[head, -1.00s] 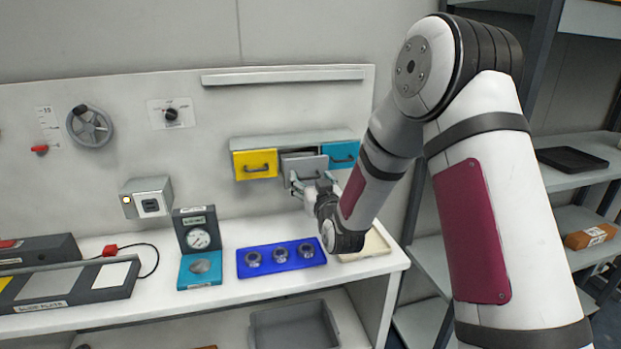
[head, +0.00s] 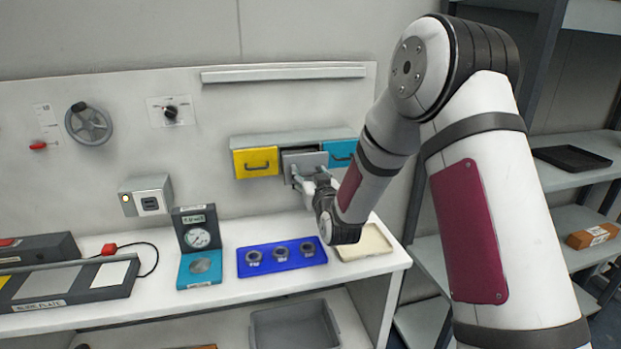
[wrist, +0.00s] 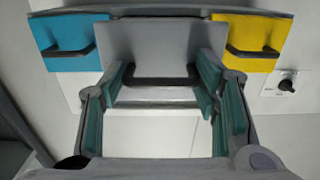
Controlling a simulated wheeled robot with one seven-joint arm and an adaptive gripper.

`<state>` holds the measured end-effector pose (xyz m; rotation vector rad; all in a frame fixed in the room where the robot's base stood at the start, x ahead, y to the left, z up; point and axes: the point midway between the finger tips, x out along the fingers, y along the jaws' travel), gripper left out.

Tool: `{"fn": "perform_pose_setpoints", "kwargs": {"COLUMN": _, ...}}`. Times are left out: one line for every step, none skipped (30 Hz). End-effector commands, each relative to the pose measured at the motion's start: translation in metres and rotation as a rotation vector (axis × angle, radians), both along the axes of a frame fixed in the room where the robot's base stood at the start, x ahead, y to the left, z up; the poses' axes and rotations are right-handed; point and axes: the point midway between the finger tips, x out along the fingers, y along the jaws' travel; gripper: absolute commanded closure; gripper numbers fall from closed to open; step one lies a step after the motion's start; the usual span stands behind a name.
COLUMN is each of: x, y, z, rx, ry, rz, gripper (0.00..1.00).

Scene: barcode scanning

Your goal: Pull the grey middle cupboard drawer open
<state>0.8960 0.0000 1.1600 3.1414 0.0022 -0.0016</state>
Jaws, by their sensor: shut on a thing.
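The grey middle drawer (head: 304,161) sits between a yellow drawer (head: 256,162) and a teal-blue drawer (head: 341,153) in the wall cupboard. In the wrist view its grey front (wrist: 150,45) looks larger than its neighbours and partly overlaps them. My gripper (head: 306,181) is at the drawer's front in the head view. In the wrist view the two green-padded fingers of my gripper (wrist: 163,82) are at either end of the dark bar handle (wrist: 152,82), shut on it. The fingers partly hide the handle's ends.
Below the cupboard, the white bench holds a blue tray (head: 315,262) with three metal rings, a cream tray (head: 378,255) and a dial gauge (head: 199,238). A shelf rack (head: 583,145) stands at the right. The space directly before the drawers is clear apart from my arm.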

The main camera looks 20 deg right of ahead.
Motion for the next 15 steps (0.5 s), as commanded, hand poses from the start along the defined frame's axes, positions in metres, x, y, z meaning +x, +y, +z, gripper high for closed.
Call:
{"fn": "perform_pose_setpoints", "kwargs": {"x": 0.0015, "y": -0.0011, "z": 0.0010, "rx": 0.001, "ry": -0.004, "rz": -0.003, "gripper": 0.94}}
{"fn": "perform_pose_setpoints", "kwargs": {"x": 0.0010, "y": -0.0013, "z": 0.0012, "rx": 0.002, "ry": -0.004, "rz": -0.003, "gripper": 0.94}}
{"fn": "perform_pose_setpoints", "kwargs": {"x": 0.0007, "y": -0.0014, "z": 0.0015, "rx": 0.002, "ry": -0.004, "rz": -0.003, "gripper": 0.94}}
{"fn": "perform_pose_setpoints", "kwargs": {"x": 0.0006, "y": -0.0014, "z": 0.0015, "rx": 0.002, "ry": -0.004, "rz": -0.003, "gripper": 0.94}}
{"fn": "perform_pose_setpoints", "kwargs": {"x": 0.0006, "y": -0.0015, "z": 0.0016, "rx": 0.002, "ry": -0.004, "rz": -0.003, "gripper": 0.94}}
{"fn": "perform_pose_setpoints", "kwargs": {"x": 0.0006, "y": -0.0015, "z": 0.0017, "rx": 0.002, "ry": -0.004, "rz": -0.003, "gripper": 0.94}}
{"fn": "perform_pose_setpoints", "kwargs": {"x": 0.0006, "y": -0.0016, "z": 0.0017, "rx": 0.001, "ry": -0.004, "rz": -0.003, "gripper": 0.42}}
{"fn": "perform_pose_setpoints", "kwargs": {"x": 0.0006, "y": -0.0017, "z": 0.0018, "rx": 0.001, "ry": -0.004, "rz": -0.004, "gripper": 0.35}}
{"fn": "perform_pose_setpoints", "kwargs": {"x": 0.0006, "y": -0.0016, "z": 0.0018, "rx": 0.001, "ry": -0.004, "rz": -0.003, "gripper": 0.33}}
{"fn": "perform_pose_setpoints", "kwargs": {"x": 0.0006, "y": -0.0015, "z": 0.0019, "rx": 0.001, "ry": -0.004, "rz": -0.003, "gripper": 0.33}}
{"fn": "perform_pose_setpoints", "kwargs": {"x": 0.0006, "y": -0.0013, "z": 0.0019, "rx": 0.001, "ry": -0.004, "rz": -0.003, "gripper": 0.33}}
{"fn": "perform_pose_setpoints", "kwargs": {"x": 0.0006, "y": -0.0009, "z": 0.0020, "rx": 0.001, "ry": -0.004, "rz": -0.002, "gripper": 0.33}}
{"fn": "perform_pose_setpoints", "kwargs": {"x": 0.0006, "y": -0.0007, "z": 0.0020, "rx": 0.001, "ry": -0.004, "rz": -0.002, "gripper": 0.33}}
{"fn": "perform_pose_setpoints", "kwargs": {"x": 0.0006, "y": -0.0004, "z": 0.0020, "rx": 0.001, "ry": -0.005, "rz": -0.001, "gripper": 0.33}}
{"fn": "perform_pose_setpoints", "kwargs": {"x": 0.0006, "y": 0.0000, "z": 0.0021, "rx": 0.001, "ry": -0.005, "rz": 0.000, "gripper": 0.33}}
